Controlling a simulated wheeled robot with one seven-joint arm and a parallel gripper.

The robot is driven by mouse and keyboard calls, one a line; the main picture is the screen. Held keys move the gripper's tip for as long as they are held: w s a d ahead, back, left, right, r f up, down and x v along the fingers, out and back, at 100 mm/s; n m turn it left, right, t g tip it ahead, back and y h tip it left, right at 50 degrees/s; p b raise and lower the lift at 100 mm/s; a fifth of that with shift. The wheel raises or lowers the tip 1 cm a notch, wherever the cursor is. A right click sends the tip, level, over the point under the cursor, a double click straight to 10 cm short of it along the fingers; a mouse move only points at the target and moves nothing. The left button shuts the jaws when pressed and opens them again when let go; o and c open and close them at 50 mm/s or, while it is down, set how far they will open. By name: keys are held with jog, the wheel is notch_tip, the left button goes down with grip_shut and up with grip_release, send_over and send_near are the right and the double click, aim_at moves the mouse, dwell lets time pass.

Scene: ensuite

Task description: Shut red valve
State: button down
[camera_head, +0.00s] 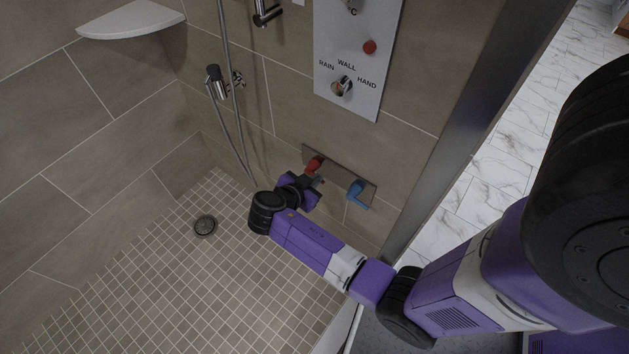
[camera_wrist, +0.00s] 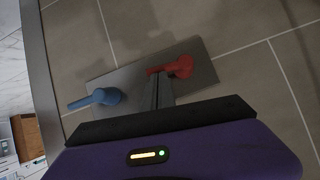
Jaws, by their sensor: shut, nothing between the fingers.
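The red valve (camera_head: 315,163) is a lever handle on a grey wall plate (camera_head: 338,176) low on the tiled shower wall. It also shows in the wrist view (camera_wrist: 180,67), lying sideways across the plate. My gripper (camera_head: 318,181) is shut and empty at the plate, right by the red valve. In the wrist view the closed fingers (camera_wrist: 158,92) reach up to the left end of the red handle. I cannot tell whether they touch it. The blue valve (camera_head: 357,191) sits on the same plate to the right, and to the left in the wrist view (camera_wrist: 104,97).
A shower control panel (camera_head: 385,50) is above the plate. A hose (camera_head: 236,120) and hand-shower holder (camera_head: 216,82) are to the left. A metal edge (camera_head: 455,115) borders the shower on the right. The tiled floor around the drain (camera_head: 205,225) is clear.

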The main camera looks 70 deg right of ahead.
notch_tip(320, 180, down, 7)
jog(key=w+m+t+h+b, duration=0.1)
jog(key=m+t+h+b, duration=0.2)
jog(key=b, duration=2.7)
jog(key=m+t, duration=0.2)
jog(key=m, duration=0.1)
jog(key=shift+d+t, duration=0.2)
jog(key=shift+t, duration=0.2)
jog(key=shift+w+b, duration=0.3)
jog(key=shift+b, duration=0.35)
